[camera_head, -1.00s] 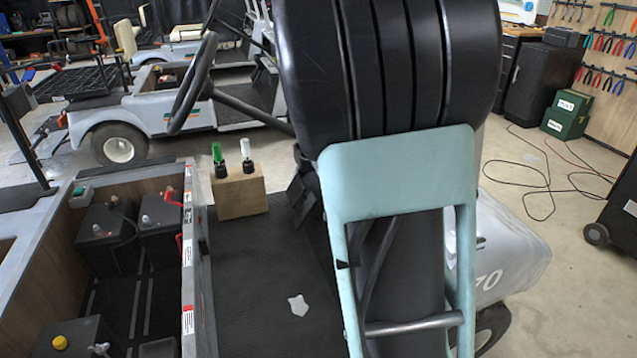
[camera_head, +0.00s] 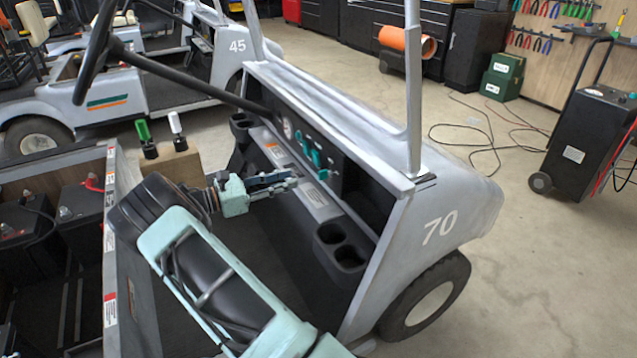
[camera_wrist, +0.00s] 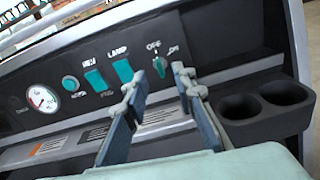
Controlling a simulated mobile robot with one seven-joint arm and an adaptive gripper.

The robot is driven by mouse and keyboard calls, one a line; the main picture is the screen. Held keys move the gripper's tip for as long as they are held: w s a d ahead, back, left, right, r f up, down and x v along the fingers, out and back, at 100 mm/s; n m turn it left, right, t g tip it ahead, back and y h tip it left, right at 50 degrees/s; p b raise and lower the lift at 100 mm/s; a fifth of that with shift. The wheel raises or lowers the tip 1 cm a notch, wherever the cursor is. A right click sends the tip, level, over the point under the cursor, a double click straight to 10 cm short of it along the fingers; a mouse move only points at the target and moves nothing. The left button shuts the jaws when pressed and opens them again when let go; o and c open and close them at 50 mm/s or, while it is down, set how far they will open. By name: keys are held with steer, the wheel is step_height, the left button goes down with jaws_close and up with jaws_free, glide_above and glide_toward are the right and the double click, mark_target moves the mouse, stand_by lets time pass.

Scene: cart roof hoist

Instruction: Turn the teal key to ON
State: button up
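The teal key (camera_wrist: 160,67) sits on the cart's black dash panel in the wrist view, below the white OFF and ON labels. It stands roughly upright there; I cannot tell which label it points to. In the head view the key (camera_head: 323,174) is the teal piece at the near end of the row of controls. My gripper (camera_head: 292,180) reaches toward the dash, short of the panel. In the wrist view my gripper (camera_wrist: 160,85) is open and empty, its fingertips below and either side of the key, apart from it.
Teal LAMP switch (camera_wrist: 123,71), another teal switch (camera_wrist: 96,80), a round teal button (camera_wrist: 70,83) and a gauge (camera_wrist: 42,98) lie left of the key. Cup holders (camera_wrist: 265,100) are at the right. The steering wheel (camera_head: 97,50) and a roof post (camera_head: 413,90) stand nearby.

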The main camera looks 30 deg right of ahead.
mark_target(324, 174)
steer(key=d+f+n+b, duration=0.1)
steer(key=d+b, duration=0.1)
steer(key=d, duration=0.8)
steer(key=shift+d+f, duration=0.25)
steer(key=shift+f, duration=0.15)
steer(key=shift+s, duration=0.1)
steer(key=shift+c, duration=0.6)
jaws_close()
